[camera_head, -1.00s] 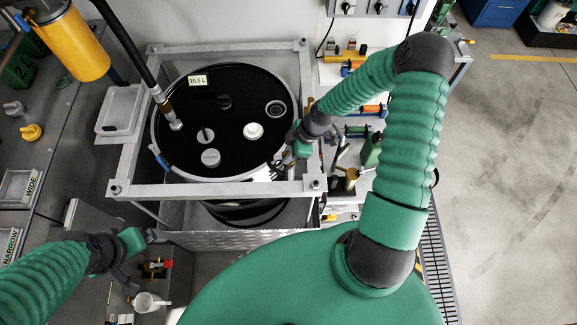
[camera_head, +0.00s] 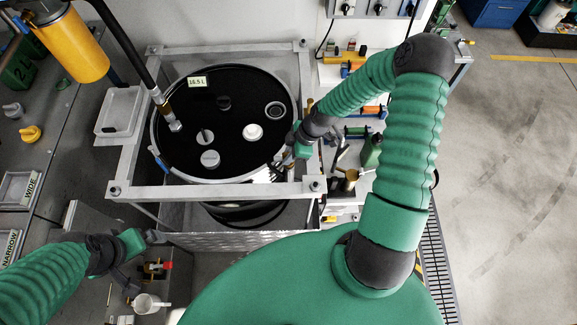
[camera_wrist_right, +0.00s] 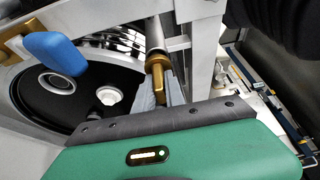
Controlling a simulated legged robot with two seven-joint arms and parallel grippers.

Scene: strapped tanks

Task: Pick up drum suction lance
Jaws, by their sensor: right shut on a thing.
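My right gripper (camera_wrist_right: 160,92) is shut on a brass fitting (camera_wrist_right: 159,66) at the end of a silver tube (camera_wrist_right: 154,33), seen in the right wrist view; this looks like the suction lance. In the head view my right gripper (camera_head: 281,169) is at the right rim of the black-topped drum (camera_head: 235,100), inside the metal frame. The lance is mostly hidden there by my wrist. My left gripper (camera_head: 157,238) is at the lower left, apart from the drum, and its jaw gap is not clear.
The grey frame (camera_head: 220,190) surrounds the drum. A black hose (camera_head: 128,45) with a brass and silver end hangs over the drum's left side. A yellow cylinder (camera_head: 72,45) is at upper left. A blue handle (camera_wrist_right: 52,52) is near my right gripper. Shelves with tools stand to the right.

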